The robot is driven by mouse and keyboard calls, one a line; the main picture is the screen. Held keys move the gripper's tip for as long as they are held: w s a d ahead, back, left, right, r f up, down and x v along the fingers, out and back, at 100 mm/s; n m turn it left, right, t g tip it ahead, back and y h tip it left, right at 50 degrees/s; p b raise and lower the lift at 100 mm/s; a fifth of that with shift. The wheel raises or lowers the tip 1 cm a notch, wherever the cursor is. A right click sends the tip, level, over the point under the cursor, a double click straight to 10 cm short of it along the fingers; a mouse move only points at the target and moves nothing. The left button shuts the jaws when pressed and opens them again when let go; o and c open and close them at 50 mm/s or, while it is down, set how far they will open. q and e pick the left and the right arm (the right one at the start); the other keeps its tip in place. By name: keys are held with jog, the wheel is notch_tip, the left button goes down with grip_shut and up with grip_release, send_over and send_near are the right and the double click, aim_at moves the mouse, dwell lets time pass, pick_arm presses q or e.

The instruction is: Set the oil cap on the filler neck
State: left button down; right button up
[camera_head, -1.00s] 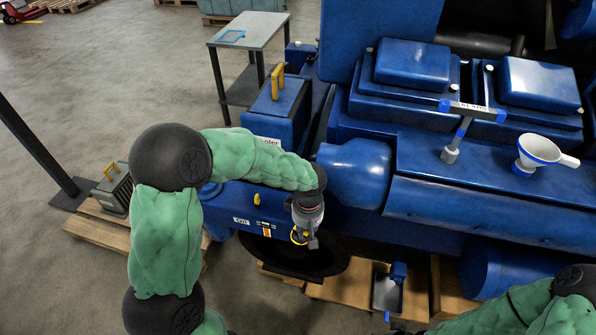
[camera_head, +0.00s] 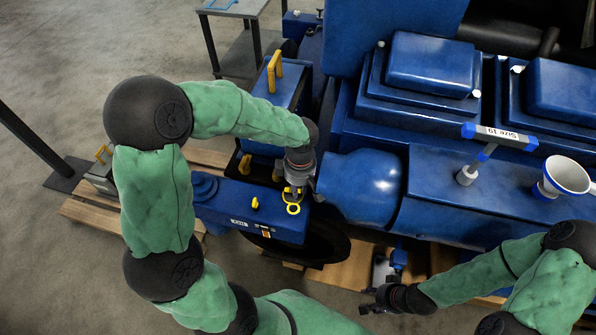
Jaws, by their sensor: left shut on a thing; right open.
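My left gripper (camera_head: 293,196) is shut on a small yellow ring-shaped part (camera_head: 293,209), which looks like the oil cap. The fingers hide much of it. They are over the right end of the blue engine block (camera_head: 275,222), which bears small labels on its front. A small yellow piece (camera_head: 255,203) stands on that block, left of the gripper. I cannot clearly make out the filler neck; the arm and gripper cover part of this area. My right gripper (camera_head: 372,301) is open and empty at the lower middle, below the engine's front edge.
A rounded blue housing (camera_head: 362,188) is close to the right of my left gripper. A T-handled tool (camera_head: 482,150) and a white funnel (camera_head: 565,177) stand on the engine at right. Pallets lie below.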

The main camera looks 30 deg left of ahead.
pick_arm(q)
jog(key=shift+w+a+f, duration=0.15)
jog(key=shift+w, duration=0.1)
jog(key=shift+s+f+b, duration=0.3)
jog(key=shift+s, duration=0.05)
jog(key=shift+s+d+f, duration=0.15)
jog(key=shift+d+f, duration=0.1)
jog(key=shift+f, duration=0.1)
jog(key=f+b, duration=0.3)
jog(key=f, duration=0.2)
jog(key=shift+w+a+b, duration=0.1)
jog(key=shift+w+b, duration=0.1)
jog(key=shift+b, duration=0.2)
jog(key=shift+f+b, duration=0.15)
jog(key=shift+b, duration=0.15)
jog(key=shift+m, duration=0.7)
